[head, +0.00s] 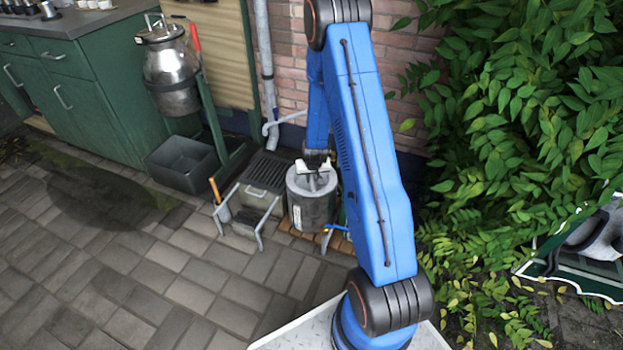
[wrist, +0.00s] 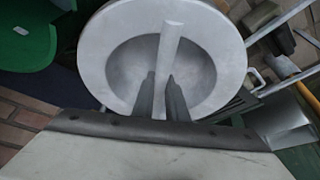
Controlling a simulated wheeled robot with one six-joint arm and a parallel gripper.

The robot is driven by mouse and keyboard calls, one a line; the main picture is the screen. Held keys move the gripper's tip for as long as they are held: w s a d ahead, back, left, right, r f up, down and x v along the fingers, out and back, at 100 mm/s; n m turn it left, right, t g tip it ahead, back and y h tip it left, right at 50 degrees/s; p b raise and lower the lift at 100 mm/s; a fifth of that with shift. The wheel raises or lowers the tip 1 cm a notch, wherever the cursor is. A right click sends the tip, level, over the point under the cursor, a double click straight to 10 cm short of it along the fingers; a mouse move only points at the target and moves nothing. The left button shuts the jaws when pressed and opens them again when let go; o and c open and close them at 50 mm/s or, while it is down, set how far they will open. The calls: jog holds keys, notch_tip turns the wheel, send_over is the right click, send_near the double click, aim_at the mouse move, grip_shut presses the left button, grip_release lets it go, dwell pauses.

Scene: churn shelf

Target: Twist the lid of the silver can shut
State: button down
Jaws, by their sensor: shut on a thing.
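The silver can (head: 311,212) stands upright on a low wooden slatted base beside the wall in the head view. Its round grey lid (head: 300,184) sits on top. In the wrist view the lid (wrist: 101,50) fills the upper middle, with a dished centre and a raised bar handle (wrist: 171,42) across it. My gripper (head: 317,168) is above the can, pointing down. In the wrist view its two dark fingers (wrist: 161,82) are shut on the bar handle, one on each side. The seam between lid and can is hidden in the wrist view.
A metal churn (head: 172,72) stands on a green stand at the left, with a dark grey tub (head: 183,163) below. A grated box (head: 264,172) and a small metal-legged rack (head: 246,207) stand close left of the can. Leafy bushes (head: 520,110) fill the right. Paving in front is clear.

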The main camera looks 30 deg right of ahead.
jog(key=shift+n, duration=0.4)
jog(key=shift+n+y, duration=0.4)
jog(key=shift+n, duration=0.2)
jog(key=shift+d+n+y, duration=0.1)
jog(key=shift+n+y, duration=0.2)
jog(key=shift+n, duration=0.4)
jog(key=shift+n+y, duration=0.4)
jog(key=shift+n, duration=0.6)
jog(key=shift+n, duration=0.5)
jog(key=c, duration=1.7)
grip_release()
jog(key=shift+r, duration=0.1)
